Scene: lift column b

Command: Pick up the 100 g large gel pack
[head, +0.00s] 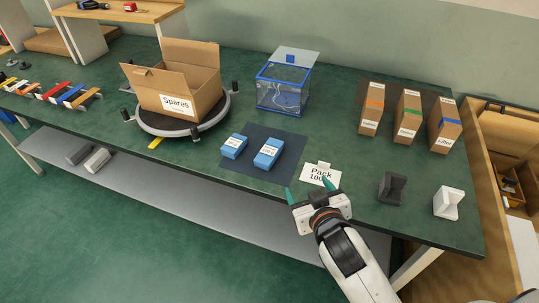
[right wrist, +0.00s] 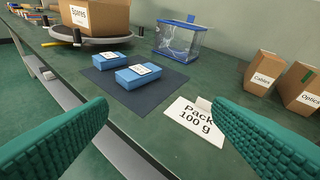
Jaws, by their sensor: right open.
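Two blue gel packs with white labels lie flat on a dark mat (head: 286,177) on the green bench. The right-hand pack (head: 263,160) looks larger than the left-hand pack (head: 229,152); I cannot read their labels surely. In the right wrist view the larger pack (right wrist: 132,82) is nearer and the other pack (right wrist: 158,51) lies behind it. A white card (head: 313,175) reading "Pack 100 g" stands right of the mat. My right gripper (head: 308,187) is open and empty, at the bench's front edge by the card, apart from both packs. My left gripper is not in view.
A "Spares" carton (head: 192,93) sits on a round turntable (head: 185,130) at left. A blue-edged clear box (head: 283,95) stands behind the mat.

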